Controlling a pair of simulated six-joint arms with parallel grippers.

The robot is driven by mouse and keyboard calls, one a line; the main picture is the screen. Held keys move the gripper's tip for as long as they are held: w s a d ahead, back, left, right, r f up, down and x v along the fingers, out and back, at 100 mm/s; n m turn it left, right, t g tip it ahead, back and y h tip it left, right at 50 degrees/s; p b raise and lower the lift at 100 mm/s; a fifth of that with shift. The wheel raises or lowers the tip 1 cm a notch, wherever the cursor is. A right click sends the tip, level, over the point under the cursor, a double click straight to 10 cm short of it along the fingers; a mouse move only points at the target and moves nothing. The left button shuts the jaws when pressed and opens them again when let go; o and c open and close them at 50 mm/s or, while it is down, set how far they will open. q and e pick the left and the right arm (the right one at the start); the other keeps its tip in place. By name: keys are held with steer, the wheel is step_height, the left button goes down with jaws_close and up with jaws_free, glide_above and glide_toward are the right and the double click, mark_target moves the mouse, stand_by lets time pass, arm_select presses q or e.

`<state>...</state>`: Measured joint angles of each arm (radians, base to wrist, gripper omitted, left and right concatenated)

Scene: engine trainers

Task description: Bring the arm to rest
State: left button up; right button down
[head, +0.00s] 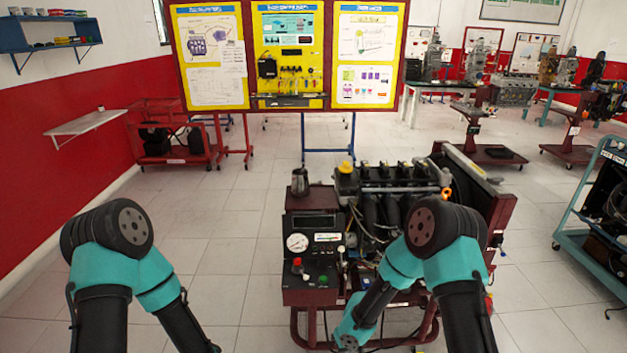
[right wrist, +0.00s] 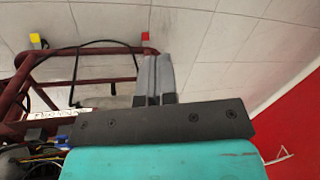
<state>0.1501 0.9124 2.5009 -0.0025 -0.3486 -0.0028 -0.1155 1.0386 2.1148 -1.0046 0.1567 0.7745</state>
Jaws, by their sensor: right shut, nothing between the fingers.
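My right gripper (right wrist: 154,78) shows in the right wrist view with its two grey fingers together and nothing between them. It is over the floor, beside the dark red tube frame of the engine trainer (right wrist: 100,72). In the head view my right arm bends down in front of the engine trainer (head: 385,190), and its gripper is out of sight. My left arm comes up at the lower left of the head view and reaches down past the bottom edge. My left gripper is not in view.
The engine trainer has a control box with a gauge (head: 297,242) and a metal cup (head: 299,181) on top. Open tiled floor (head: 230,220) lies to its left. A blue trolley (head: 590,200) stands at the right. A yellow display board (head: 290,55) stands behind.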

steer(key=s+d+r+m+t+y, duration=0.1)
steer(key=s+d+m, duration=0.5)
steer(key=s+d, duration=0.7)
steer(key=s, duration=0.4)
steer(key=shift+s+t, duration=0.15)
steer(key=shift+t, duration=0.25)
